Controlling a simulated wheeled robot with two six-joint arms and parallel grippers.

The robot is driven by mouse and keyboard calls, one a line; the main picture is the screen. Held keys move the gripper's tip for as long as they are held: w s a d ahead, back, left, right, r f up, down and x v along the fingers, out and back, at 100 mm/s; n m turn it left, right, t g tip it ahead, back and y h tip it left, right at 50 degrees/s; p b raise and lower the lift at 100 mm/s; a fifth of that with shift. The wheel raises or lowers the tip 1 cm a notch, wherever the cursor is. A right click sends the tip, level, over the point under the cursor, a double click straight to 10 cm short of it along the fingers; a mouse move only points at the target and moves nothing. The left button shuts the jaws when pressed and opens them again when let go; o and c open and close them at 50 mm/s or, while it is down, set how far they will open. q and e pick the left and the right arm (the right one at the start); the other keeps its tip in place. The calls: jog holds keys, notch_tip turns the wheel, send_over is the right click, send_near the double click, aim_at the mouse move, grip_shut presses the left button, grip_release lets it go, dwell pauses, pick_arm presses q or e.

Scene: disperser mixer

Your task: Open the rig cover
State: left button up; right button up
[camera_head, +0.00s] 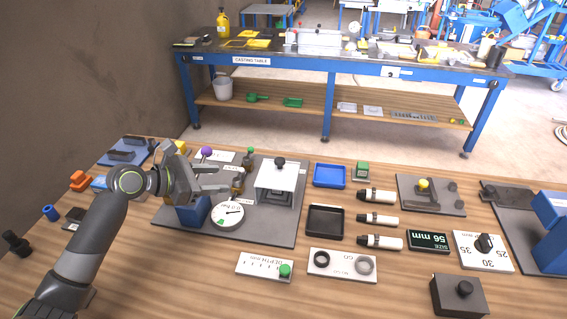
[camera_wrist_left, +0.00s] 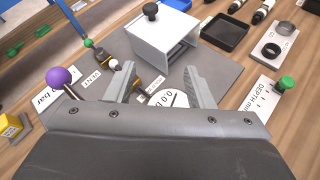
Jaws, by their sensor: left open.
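The rig cover (camera_head: 276,185) is a white box-like hood with a black knob (camera_head: 280,161) on top. It stands on a dark grey plate (camera_head: 283,232) in the middle of the wooden bench. In the left wrist view the cover (camera_wrist_left: 152,48) is beyond my fingertips, and one side looks open. My left gripper (camera_head: 228,180) is open and empty, left of the cover and apart from it. In the left wrist view the gripper (camera_wrist_left: 160,80) has its fingers spread, with the cover's knob (camera_wrist_left: 150,10) farther ahead. My right gripper is not in view.
A round dial gauge (camera_head: 228,215) and a blue block (camera_head: 190,211) sit below my left gripper. A purple knob (camera_head: 206,152) and small valves stand behind it. Blue (camera_head: 329,176) and black (camera_head: 326,221) trays lie right of the cover. The casting table (camera_head: 252,61) stands behind.

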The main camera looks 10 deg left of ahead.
pick_arm(q)
notch_tip(320, 180, up, 2)
jog(key=w+n, duration=0.2)
send_near(277, 161)
jog(key=shift+t+h, duration=0.3)
jog(key=shift+h, duration=0.1)
jog(key=x, duration=0.8)
jog(key=shift+w+f, duration=0.1)
jog(key=shift+f, duration=0.35)
jog(key=shift+p, duration=0.3)
grip_shut()
